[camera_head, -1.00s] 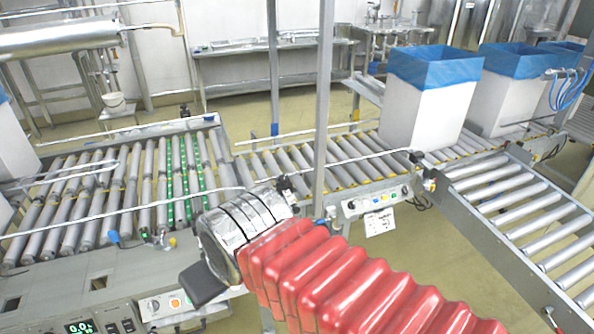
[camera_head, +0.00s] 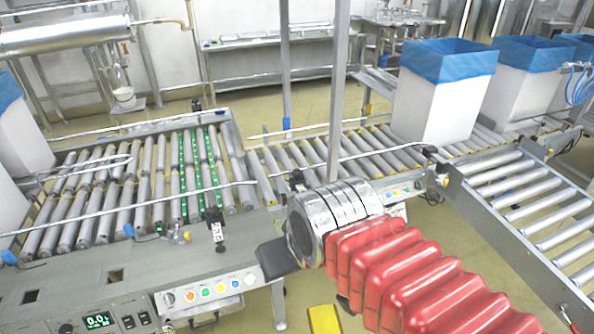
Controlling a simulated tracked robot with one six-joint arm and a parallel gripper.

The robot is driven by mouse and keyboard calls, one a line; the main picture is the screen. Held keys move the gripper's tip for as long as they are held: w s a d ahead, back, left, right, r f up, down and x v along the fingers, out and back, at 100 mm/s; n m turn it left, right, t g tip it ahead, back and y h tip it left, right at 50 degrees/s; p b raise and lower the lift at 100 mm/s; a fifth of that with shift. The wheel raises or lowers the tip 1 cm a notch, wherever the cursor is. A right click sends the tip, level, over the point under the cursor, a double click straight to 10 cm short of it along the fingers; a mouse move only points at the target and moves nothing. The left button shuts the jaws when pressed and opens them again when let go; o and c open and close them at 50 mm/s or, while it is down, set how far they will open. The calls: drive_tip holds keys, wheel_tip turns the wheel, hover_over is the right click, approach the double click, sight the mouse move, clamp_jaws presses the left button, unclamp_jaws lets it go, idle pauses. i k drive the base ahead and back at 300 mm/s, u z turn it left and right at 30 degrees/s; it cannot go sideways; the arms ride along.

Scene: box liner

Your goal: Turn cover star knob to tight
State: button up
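I cannot pick out a star knob or its cover for certain. A small black fitting (camera_head: 215,228) stands on the near edge of the left roller conveyor; its shape is too small to tell. My gripper (camera_head: 274,259) is a dark block at the end of my silver wrist, to the right of and below that fitting in the picture and apart from it. Its fingers do not show separately, so its opening cannot be read. I see nothing held in it.
The left roller conveyor (camera_head: 92,188) has a panel of coloured buttons (camera_head: 205,290) and a lit display (camera_head: 97,320) at its front. A white box with blue liner (camera_head: 436,105) stands on the rear conveyor. Another roller conveyor (camera_head: 520,190) runs at right. A post (camera_head: 340,90) rises behind my wrist.

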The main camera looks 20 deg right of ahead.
sight(297, 173)
drive_tip(key=z, duration=0.05)
drive_tip(key=i, duration=1)
drive_tip(key=z, duration=0.05)
